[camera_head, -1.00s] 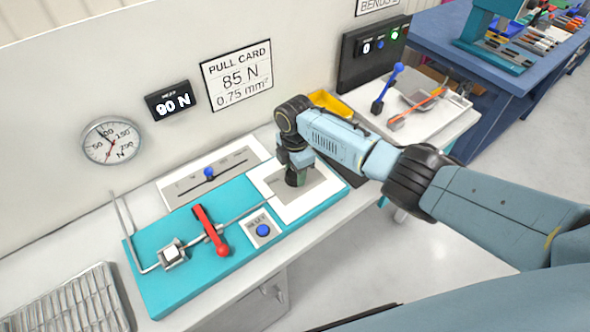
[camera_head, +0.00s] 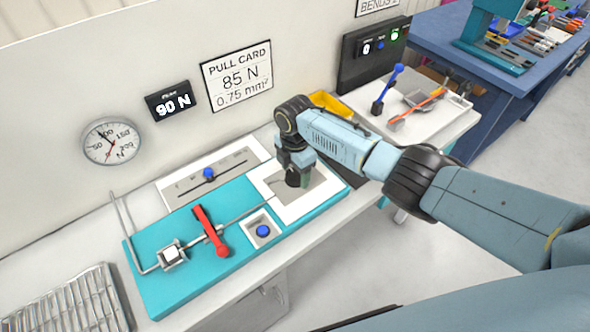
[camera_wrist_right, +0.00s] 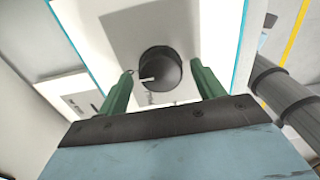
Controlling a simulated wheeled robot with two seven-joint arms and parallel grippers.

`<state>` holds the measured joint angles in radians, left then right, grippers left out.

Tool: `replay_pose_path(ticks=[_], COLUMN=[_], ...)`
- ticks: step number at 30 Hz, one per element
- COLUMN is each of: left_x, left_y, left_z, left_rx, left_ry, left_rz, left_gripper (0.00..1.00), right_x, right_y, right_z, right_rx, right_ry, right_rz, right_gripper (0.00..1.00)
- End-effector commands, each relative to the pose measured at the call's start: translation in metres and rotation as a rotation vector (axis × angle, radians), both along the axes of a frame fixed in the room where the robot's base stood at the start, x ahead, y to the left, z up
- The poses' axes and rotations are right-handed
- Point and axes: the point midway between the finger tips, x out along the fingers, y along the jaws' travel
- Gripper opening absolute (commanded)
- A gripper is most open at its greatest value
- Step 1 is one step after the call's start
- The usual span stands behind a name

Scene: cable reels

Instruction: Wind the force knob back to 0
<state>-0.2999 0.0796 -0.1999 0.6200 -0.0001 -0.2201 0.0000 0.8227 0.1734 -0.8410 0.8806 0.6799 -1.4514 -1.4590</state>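The force knob (camera_wrist_right: 160,70) is a dark round knob with a white pointer mark, on a grey plate with a white border. In the right wrist view its mark points left. My right gripper (camera_wrist_right: 161,72) is open, its green fingers apart on either side of the knob in that view, with gaps showing. In the head view the right gripper (camera_head: 295,160) is above the dark knob (camera_head: 293,180), partly covering it. The display (camera_head: 171,101) reads 90 N, and the dial gauge (camera_head: 111,142) needle points just below 100. My left gripper is not in view.
The teal fixture (camera_head: 180,285) carries a red lever (camera_head: 210,230), a clamp (camera_head: 172,255) and a blue button (camera_head: 263,231). A blue-knobbed slider (camera_head: 208,173) lies behind it. The pull card (camera_head: 236,76) reads 85 N. A wire rack (camera_head: 70,305) is at front left.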

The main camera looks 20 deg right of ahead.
Motion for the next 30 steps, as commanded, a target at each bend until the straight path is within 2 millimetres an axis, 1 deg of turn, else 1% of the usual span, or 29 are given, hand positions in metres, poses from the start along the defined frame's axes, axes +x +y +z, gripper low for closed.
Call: replay_pose_path(ticks=[8, 11, 13, 17, 24, 27, 30], left_x=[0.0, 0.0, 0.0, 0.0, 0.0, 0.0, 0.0], left_y=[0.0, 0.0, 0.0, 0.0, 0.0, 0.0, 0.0], left_z=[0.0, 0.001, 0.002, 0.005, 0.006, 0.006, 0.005], left_rx=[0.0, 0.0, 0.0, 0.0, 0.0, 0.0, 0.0], left_ry=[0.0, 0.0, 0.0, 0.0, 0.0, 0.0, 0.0], left_rz=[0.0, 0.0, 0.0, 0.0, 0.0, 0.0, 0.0], left_gripper=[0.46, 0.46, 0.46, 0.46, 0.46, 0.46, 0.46], right_x=[-0.001, 0.0, 0.0, 0.001, 0.001, 0.0, 0.0], right_y=[0.0, 0.0, -0.001, 0.0, 0.0, -0.001, 0.0], right_z=[0.0, 0.005, 0.013, 0.038, 0.092, 0.11, 0.123], right_rx=[0.0, 0.0, 0.0, 0.001, 0.0, 0.0, 0.0], right_ry=[0.001, 0.0, -0.001, -0.004, -0.004, -0.002, -0.001], right_rz=[-0.001, -0.001, -0.002, 0.0, -0.001, 0.0, -0.001], right_gripper=[0.69, 0.69, 0.69, 0.69, 0.69, 0.69, 0.69])
